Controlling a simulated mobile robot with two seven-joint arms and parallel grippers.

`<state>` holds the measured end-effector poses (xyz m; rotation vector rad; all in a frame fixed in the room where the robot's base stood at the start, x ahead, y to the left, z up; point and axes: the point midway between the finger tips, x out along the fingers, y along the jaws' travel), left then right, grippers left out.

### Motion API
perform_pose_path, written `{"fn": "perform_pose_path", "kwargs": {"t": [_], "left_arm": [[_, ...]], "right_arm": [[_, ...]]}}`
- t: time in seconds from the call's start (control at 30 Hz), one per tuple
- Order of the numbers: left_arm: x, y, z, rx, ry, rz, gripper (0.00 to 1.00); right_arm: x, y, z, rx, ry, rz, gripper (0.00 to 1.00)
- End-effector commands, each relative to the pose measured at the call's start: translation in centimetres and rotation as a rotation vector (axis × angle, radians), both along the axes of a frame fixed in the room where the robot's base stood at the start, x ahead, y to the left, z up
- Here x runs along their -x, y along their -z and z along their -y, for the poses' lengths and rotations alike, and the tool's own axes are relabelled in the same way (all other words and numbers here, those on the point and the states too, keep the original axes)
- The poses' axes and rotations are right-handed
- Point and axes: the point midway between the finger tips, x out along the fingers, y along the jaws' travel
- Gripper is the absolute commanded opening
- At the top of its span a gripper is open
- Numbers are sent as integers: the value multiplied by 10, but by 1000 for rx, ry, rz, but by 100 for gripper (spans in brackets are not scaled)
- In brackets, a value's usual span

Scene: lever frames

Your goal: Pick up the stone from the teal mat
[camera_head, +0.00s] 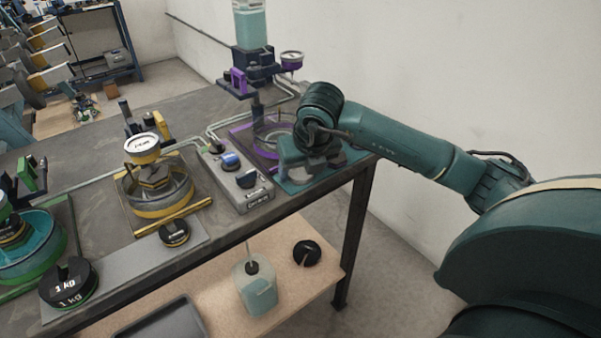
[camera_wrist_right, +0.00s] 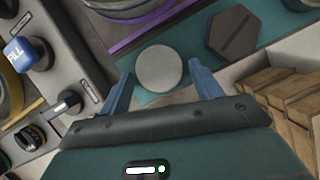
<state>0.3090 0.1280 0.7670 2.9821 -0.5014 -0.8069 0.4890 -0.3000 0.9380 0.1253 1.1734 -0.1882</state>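In the right wrist view a pale grey round piece (camera_wrist_right: 158,68), which looks like the stone, lies on the teal mat (camera_wrist_right: 192,48). My right gripper (camera_wrist_right: 161,88) is open, its two blue fingers apart on either side of the near part of the piece. I cannot tell whether they touch it. A dark hexagonal slotted piece (camera_wrist_right: 235,33) lies on the mat to the right. My left gripper is not in view.
A control box (camera_head: 237,178) with knobs stands left of the mat. A purple-framed stand (camera_head: 250,75) is behind it. A gauge on a yellow base (camera_head: 155,190) is further left. The table's front edge runs close to the mat. A light box (camera_wrist_right: 290,55) shows at right.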

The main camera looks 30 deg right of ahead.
Motion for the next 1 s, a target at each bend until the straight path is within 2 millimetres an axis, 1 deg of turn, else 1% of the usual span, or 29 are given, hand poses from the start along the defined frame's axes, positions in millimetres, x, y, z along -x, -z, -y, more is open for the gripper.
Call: {"fn": "perform_pose_path", "kwargs": {"t": [0.03,0.07,0.43,0.63,0.73,0.87,1.0], "left_arm": [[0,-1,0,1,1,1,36],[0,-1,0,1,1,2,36],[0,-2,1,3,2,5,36],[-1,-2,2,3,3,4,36],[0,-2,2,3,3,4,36],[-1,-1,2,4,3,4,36],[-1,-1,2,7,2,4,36]], "right_arm": [[0,0,0,0,0,0,60],[0,0,0,0,0,0,58],[0,-1,0,0,0,0,27],[0,-1,0,0,0,1,27],[-1,-6,0,0,1,4,27],[-1,-26,0,0,-1,7,27],[-1,-56,0,-1,-1,7,27]]}}
